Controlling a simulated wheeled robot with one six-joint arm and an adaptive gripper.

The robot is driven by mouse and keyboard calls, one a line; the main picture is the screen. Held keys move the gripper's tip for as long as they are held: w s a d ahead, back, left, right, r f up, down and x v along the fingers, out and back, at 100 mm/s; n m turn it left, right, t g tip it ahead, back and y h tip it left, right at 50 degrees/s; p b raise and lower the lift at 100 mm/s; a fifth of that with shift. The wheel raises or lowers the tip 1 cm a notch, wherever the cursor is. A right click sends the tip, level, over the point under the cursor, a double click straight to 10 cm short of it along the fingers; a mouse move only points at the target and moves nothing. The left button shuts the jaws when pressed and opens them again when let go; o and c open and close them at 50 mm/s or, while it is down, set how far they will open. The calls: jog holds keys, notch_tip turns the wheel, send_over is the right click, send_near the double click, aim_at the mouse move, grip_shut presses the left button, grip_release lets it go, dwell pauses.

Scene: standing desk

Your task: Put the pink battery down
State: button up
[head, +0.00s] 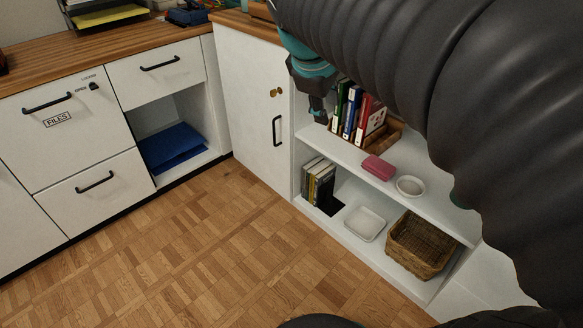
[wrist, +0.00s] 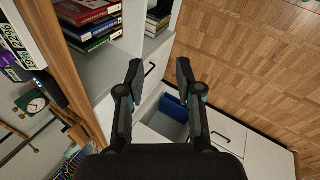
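My gripper (wrist: 160,72) has its two fingers apart in the wrist view, with nothing held between them. In the head view my gripper (head: 318,108) hangs in front of the cabinet's upper part, left of the books and partly hidden by my arm. No object clearly recognisable as a battery shows. I cannot tell whether this block is the pink battery.
A white bowl (head: 410,185) sits right of the pink block. Upright books (head: 352,112) stand behind it in a wooden holder. The lower shelf holds books (head: 318,183), a white dish (head: 365,223) and a wicker basket (head: 421,246). The wooden floor (head: 200,255) is clear.

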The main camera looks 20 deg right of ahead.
jog(key=s+a+f+m+t+y, duration=0.1)
jog(key=s+a+f+m+y, duration=0.3)
jog(key=s+a+f+m, duration=0.3)
jog(key=s+a+f, duration=0.2)
jog(key=s+f, duration=0.3)
jog(key=shift+s+t, duration=0.25)
jog(key=shift+t, duration=0.15)
dwell(0.6)
